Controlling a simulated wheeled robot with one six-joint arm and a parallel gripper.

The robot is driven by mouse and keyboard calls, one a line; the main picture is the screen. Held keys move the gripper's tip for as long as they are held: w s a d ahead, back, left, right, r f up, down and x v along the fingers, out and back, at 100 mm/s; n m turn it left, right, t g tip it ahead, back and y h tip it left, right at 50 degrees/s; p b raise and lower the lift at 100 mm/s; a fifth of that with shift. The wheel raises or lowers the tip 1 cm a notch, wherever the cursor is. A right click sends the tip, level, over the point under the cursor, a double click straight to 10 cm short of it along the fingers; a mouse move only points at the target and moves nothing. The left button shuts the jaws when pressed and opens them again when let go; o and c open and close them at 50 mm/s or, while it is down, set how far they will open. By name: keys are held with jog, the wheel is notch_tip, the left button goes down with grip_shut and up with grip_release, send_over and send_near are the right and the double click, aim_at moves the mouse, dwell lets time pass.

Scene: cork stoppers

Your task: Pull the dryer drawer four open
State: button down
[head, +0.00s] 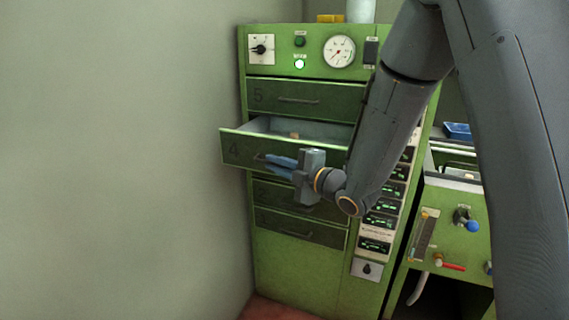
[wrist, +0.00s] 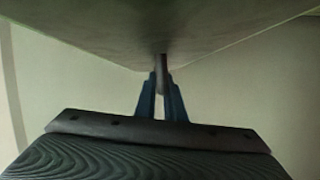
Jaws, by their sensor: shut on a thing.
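Drawer four (head: 235,149) of the green dryer cabinet (head: 290,270) is pulled partway out. Its open top shows a grey inside with a small tan thing (head: 294,135) in it. My gripper (head: 270,163) is at the drawer's front, with its blue fingers shut on the handle. In the wrist view the fingers (wrist: 161,95) close around the dark handle (wrist: 162,62), below the drawer's front face (wrist: 160,30). Most of the handle is hidden by the fingers in the head view.
Drawer five (head: 330,98) above is shut, and the lower drawers (head: 300,228) are shut. A gauge (head: 339,51) and knobs are on top. A plain wall (head: 120,150) stands close on the left. A green machine with levers (head: 445,230) is at the right.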

jog(key=shift+s+a, duration=0.25)
jog(key=shift+s, duration=0.4)
jog(key=shift+s+a, duration=0.25)
jog(key=shift+s, duration=0.4)
jog(key=c, duration=1.8)
grip_release()
jog(key=shift+c, duration=0.2)
jog(key=shift+w, duration=0.1)
jog(key=b+v, duration=0.1)
jog(key=v, duration=0.7)
